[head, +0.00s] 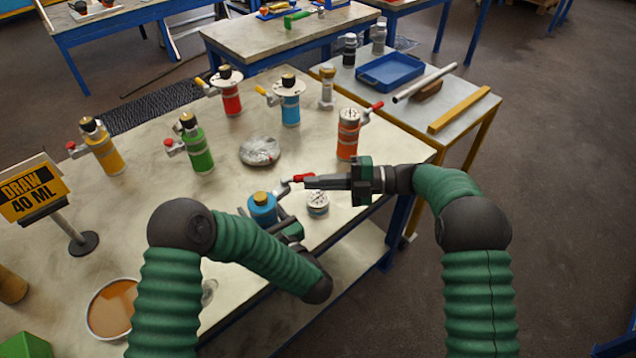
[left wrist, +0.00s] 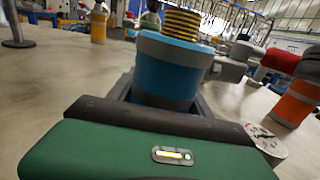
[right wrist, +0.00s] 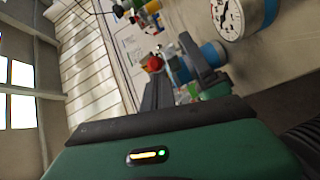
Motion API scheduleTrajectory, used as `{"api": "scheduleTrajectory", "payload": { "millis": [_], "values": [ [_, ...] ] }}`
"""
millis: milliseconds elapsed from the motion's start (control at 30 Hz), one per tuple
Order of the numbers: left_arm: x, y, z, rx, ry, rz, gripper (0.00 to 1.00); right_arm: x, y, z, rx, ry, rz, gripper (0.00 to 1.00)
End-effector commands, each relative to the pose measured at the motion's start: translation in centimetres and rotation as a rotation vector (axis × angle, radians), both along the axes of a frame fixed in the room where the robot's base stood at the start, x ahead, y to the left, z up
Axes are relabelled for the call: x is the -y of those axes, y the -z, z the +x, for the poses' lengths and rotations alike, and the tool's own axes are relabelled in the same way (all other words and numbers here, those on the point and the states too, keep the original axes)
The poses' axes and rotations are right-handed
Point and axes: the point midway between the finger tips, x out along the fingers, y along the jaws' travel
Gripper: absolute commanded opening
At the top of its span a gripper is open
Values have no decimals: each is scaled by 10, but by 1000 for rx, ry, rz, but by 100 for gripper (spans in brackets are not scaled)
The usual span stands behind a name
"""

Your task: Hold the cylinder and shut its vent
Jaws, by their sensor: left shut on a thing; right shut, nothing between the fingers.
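The blue cylinder (head: 262,212) with a ribbed gold top stands on the table near the front. My left gripper (head: 275,219) is shut around its body; the left wrist view shows the blue and grey body (left wrist: 168,72) between the fingers. The cylinder's side vent carries a red handle (head: 299,177), pointing right. My right gripper (head: 306,183) is shut and empty, its tips close beside the red handle. The red handle also shows by the fingers in the right wrist view (right wrist: 153,63). I cannot tell whether they touch.
A small dial-topped pot (head: 318,203) stands just right of the cylinder. An orange vessel (head: 347,140) is behind it, and a silver disc (head: 260,151) lies on the table. Red, light-blue, green and yellow vessels stand farther back. An amber dish (head: 112,308) is front left.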

Motion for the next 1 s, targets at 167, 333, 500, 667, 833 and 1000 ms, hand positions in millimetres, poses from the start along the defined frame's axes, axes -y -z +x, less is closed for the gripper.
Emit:
{"api": "scheduleTrajectory", "payload": {
  "millis": [167, 333, 500, 667, 833, 1000],
  "values": [
    [0, 2, 0, -4, 1, -1, 0, 0, 0, 2, 0, 0, 0, 0],
    [0, 2, 0, -4, 0, -1, 0, 1, 0, 7, 1, 0, 0, 0],
    [0, 2, 0, -4, 0, 0, 0, 1, 1, 16, 1, 0, 0, 0],
    [0, 1, 0, -3, 0, -1, 0, 0, 1, 25, 1, 0, -1, 0],
    [0, 1, 0, -3, 0, -1, 0, -2, 1, 35, 2, 0, 0, 0],
    [0, 1, 0, -3, 0, -1, 0, -5, 1, 43, 1, 2, -2, 0]
  ]
}}
